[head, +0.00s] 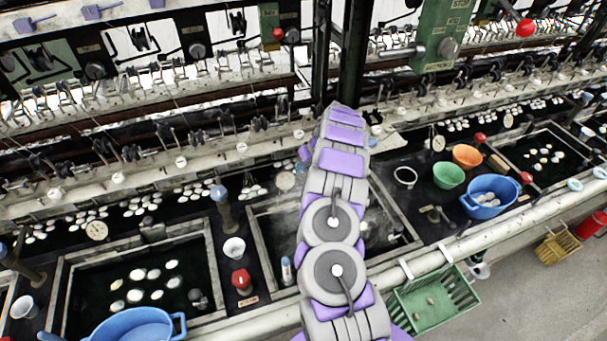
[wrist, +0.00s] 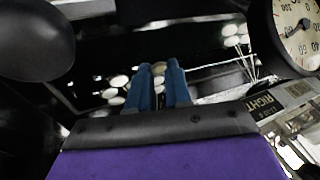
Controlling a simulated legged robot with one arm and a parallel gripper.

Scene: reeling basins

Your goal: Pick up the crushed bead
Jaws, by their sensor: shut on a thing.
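In the wrist view, my gripper (wrist: 160,80) has two blue fingers shut on a small tan, rounded thing (wrist: 158,69), which I take to be the crushed bead. Only its upper part shows clearly between the fingertips, so its full shape is hidden. The fingers are over a dark trough with several white oval pieces (wrist: 118,81) around them. In the head view my own arm reaches away to the back row and hides the gripper and the bead.
A round dial gauge (wrist: 300,35) and a label plate (wrist: 292,92) stand close on the right in the wrist view. A green crate (head: 432,306) hangs in front.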

